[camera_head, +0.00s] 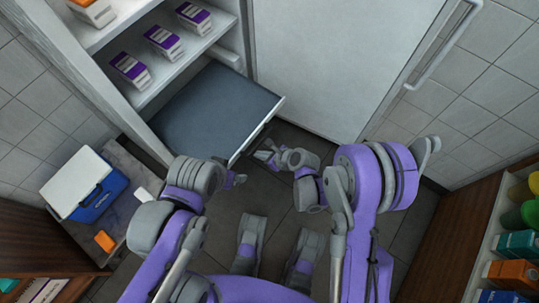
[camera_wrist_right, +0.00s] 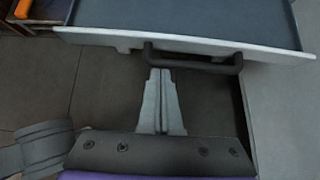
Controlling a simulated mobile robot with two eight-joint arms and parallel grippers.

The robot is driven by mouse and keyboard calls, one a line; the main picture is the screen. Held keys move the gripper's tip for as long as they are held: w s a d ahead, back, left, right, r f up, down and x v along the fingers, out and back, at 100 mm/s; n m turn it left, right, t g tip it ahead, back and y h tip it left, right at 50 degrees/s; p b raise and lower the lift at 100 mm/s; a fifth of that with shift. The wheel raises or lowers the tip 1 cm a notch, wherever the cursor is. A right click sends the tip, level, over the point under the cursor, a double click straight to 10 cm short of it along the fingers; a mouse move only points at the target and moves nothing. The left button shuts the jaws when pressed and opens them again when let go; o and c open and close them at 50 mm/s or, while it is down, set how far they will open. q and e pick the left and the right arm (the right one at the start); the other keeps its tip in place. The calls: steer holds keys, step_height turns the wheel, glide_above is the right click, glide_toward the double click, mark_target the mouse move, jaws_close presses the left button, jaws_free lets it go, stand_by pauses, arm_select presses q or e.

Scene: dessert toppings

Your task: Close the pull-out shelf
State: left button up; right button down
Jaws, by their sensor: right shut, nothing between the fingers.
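The pull-out shelf (camera_head: 213,106) has a dark blue-grey surface and a pale front edge, and it sticks out from the white cabinet. In the right wrist view, its pale front panel (camera_wrist_right: 190,41) spans the top, with a dark bar handle (camera_wrist_right: 205,65) below it. My right gripper (camera_head: 264,152) is just in front of the shelf's front edge. In the wrist view its fingers (camera_wrist_right: 160,76) are together and empty, tips close to the handle; contact cannot be told. My left gripper (camera_head: 237,179) is partly hidden behind its arm, below the shelf's front; its jaw state is unclear.
Purple-and-white boxes (camera_head: 163,41) stand on the shelf above. A blue-and-white cooler (camera_head: 88,187) and an orange item (camera_head: 104,241) are on a low surface at left. A white door (camera_head: 330,60) with a long handle is behind. Shelving with colourful containers (camera_head: 515,243) stands at right.

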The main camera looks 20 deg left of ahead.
mark_target(244, 147)
arm_select(q)
steer(key=shift+f, duration=0.3)
arm_select(e)
steer(key=shift+w+a+f, duration=0.1)
steer(key=shift+w+a, duration=0.15)
steer(key=shift+a, duration=0.5)
steer(key=shift+w+a+f, duration=0.1)
steer(key=shift+w+a, duration=0.2)
steer(key=shift+a, duration=0.4)
steer(key=shift+w+a+f, duration=0.1)
steer(key=shift+w+a, duration=0.15)
steer(key=shift+a, duration=0.5)
